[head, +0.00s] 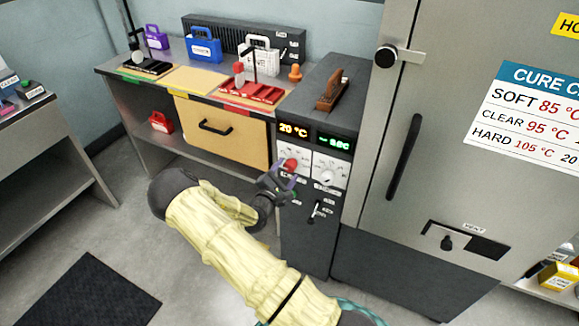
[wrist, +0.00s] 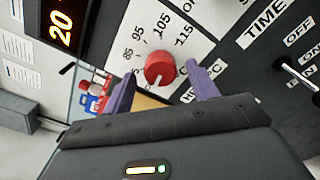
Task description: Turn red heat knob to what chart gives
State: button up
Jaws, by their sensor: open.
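The red heat knob (head: 290,165) is on a white dial plate on the dark control cabinet, under a display reading 20 °C (head: 293,130). In the wrist view the knob (wrist: 160,68) shows with a scale including 85, 95, 105 and 115. My gripper (wrist: 160,90) is open, its purple fingers on either side of the knob and a little short of it; I cannot tell if they touch it. The cure chart (head: 530,115) on the oven door reads soft 85 °C, clear 95 °C, hard 105 °C, with its right side cut off.
A second white knob (head: 327,177) is right of the red one, under a green display (head: 333,142). A toggle switch (head: 314,212) is below. The oven door handle (head: 404,157) stands out to the right.

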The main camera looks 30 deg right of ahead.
aim_at(288, 169)
jog(key=shift+x, duration=1.6)
jog(key=c, duration=1)
